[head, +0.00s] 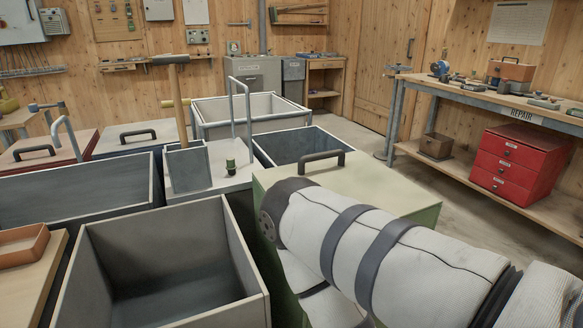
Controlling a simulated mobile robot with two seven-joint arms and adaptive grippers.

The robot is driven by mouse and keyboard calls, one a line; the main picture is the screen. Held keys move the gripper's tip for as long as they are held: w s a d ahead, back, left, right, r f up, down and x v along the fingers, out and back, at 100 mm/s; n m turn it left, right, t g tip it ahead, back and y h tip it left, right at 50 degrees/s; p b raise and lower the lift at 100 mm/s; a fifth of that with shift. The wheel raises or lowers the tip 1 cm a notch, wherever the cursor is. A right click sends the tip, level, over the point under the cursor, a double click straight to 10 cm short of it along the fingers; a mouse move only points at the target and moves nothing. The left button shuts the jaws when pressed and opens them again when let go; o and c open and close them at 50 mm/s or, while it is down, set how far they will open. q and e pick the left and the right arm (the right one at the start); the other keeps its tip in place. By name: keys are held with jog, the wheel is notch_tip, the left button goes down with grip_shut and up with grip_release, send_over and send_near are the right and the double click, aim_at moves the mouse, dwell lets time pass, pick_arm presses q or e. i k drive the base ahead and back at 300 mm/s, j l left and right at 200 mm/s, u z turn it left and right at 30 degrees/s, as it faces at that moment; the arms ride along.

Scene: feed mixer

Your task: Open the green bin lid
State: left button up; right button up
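The green bin's lid (375,182) is a flat, pale green panel right of the middle. It appears to lie closed on the green bin (429,216). A dark bar handle (321,158) stands near the lid's far left corner. My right arm, in a white padded cover with dark straps, comes in from the lower right and hides the near part of the lid and much of the bin's front. The dark round joint at the arm's visible end is near the lid's left edge. Whether the arm touches the lid cannot be told. Neither gripper shows.
An open, empty grey bin (255,290) stands at the front left. A grey top (222,172) with a metal post and a mallet in a holder (188,168) is left of the green lid. A workbench (480,98) with a red drawer box (516,163) stands right, across clear floor.

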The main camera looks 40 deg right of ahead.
aim_at(356, 174)
jog(key=k+z, duration=0.15)
jog(key=z, duration=1.3)
